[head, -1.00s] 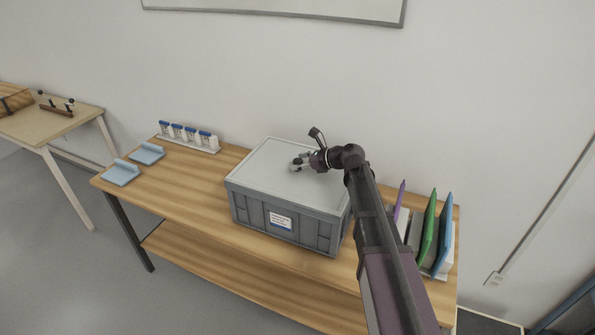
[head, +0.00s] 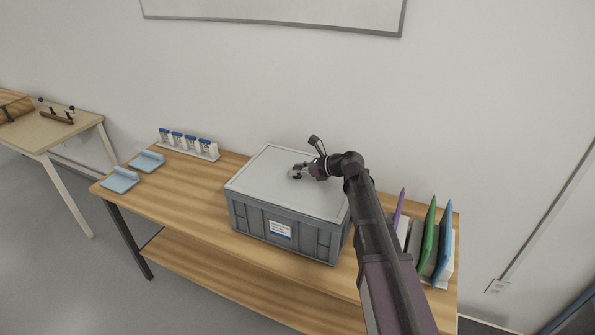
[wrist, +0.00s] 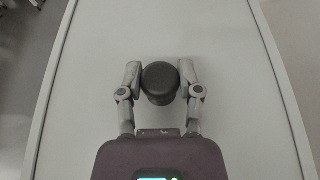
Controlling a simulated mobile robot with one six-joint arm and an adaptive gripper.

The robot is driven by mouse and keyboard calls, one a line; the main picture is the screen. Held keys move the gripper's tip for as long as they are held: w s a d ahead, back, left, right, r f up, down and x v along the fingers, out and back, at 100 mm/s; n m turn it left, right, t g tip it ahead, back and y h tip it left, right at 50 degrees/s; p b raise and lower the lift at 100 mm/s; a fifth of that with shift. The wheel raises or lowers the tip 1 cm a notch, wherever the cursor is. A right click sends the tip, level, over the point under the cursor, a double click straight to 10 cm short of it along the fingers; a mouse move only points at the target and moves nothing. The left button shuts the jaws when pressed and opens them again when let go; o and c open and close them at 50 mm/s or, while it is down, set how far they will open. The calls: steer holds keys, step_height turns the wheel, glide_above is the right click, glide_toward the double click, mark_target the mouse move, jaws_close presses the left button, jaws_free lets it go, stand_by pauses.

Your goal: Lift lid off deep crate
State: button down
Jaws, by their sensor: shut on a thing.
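The light grey lid (head: 268,178) lies flat over the top of the grey deep crate (head: 303,238) on the table. No clear gap shows between lid and crate. My gripper (head: 294,174) is low over the middle of the lid. In the wrist view, its two fingers are shut on a dark round knob (wrist: 160,82) on the lid (wrist: 160,35), one finger on each side. The knob is mostly hidden by the gripper in the head view. The inside of the crate is hidden.
Upright folders, purple, green (head: 429,238) and blue, stand right of the crate near my arm. A rack of blue-capped vials (head: 189,147) and two light blue holders (head: 121,180) are at the left. Bare wooden table (head: 195,190) lies between. The wall is close behind.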

mark_target(298, 167)
steer(key=shift+r+p, duration=1.55)
steer(key=shift+r, duration=0.1)
steer(key=s+d, duration=0.2)
steer(key=s, duration=0.3)
steer(key=s+d+r+p, duration=0.1)
steer(key=s+d, duration=0.1)
steer(key=s, duration=0.2)
steer(key=s+d, duration=0.2)
steer(key=s, duration=0.3)
steer(key=shift+s+d+r, duration=0.25)
steer(key=shift+s+d, duration=0.05)
steer(key=shift+r+p, duration=0.15)
steer(key=shift+p, duration=0.2)
